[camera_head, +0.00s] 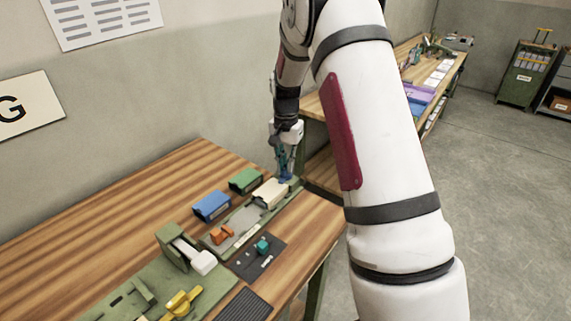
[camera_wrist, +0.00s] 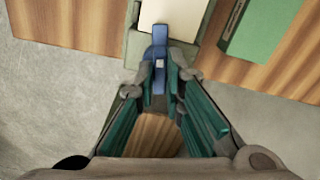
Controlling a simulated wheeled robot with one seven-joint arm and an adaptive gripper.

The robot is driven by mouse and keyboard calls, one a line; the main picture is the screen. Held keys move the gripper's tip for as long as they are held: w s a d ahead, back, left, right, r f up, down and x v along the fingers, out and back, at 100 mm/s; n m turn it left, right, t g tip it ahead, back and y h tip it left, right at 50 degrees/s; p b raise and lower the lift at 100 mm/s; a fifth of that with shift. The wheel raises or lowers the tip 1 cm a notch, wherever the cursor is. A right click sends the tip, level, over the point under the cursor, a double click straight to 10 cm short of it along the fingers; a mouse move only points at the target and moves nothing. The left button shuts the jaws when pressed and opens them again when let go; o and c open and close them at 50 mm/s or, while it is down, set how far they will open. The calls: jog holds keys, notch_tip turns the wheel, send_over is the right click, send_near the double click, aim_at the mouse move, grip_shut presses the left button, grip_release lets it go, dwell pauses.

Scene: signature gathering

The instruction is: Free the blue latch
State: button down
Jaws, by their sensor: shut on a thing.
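The blue latch (camera_wrist: 160,58) is a narrow blue piece at the end of a fixture with a cream block (camera_wrist: 172,12). In the head view the blue latch (camera_head: 286,178) shows at the far right end of the cream block (camera_head: 270,191). My gripper (camera_wrist: 160,82) has its teal fingers closed in on the latch from both sides. In the head view my gripper (camera_head: 286,165) points down at the latch. The exact contact at the fingertips is partly hidden by the fingers.
A green box (camera_head: 246,180) and a blue box (camera_head: 211,205) stand on the wooden table (camera_head: 130,195) left of the fixture. An orange piece (camera_head: 221,233), a teal knob (camera_head: 263,246) and a yellow handle (camera_head: 182,302) are nearer. The far-left tabletop is clear.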

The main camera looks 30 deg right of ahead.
jog(key=n, duration=0.3)
jog(key=shift+n, duration=0.4)
jog(key=n, duration=0.3)
jog(key=shift+n+b, duration=0.3)
jog(key=n, duration=0.4)
jog(key=shift+n, duration=1.9)
jog(key=c, duration=1.7)
grip_release()
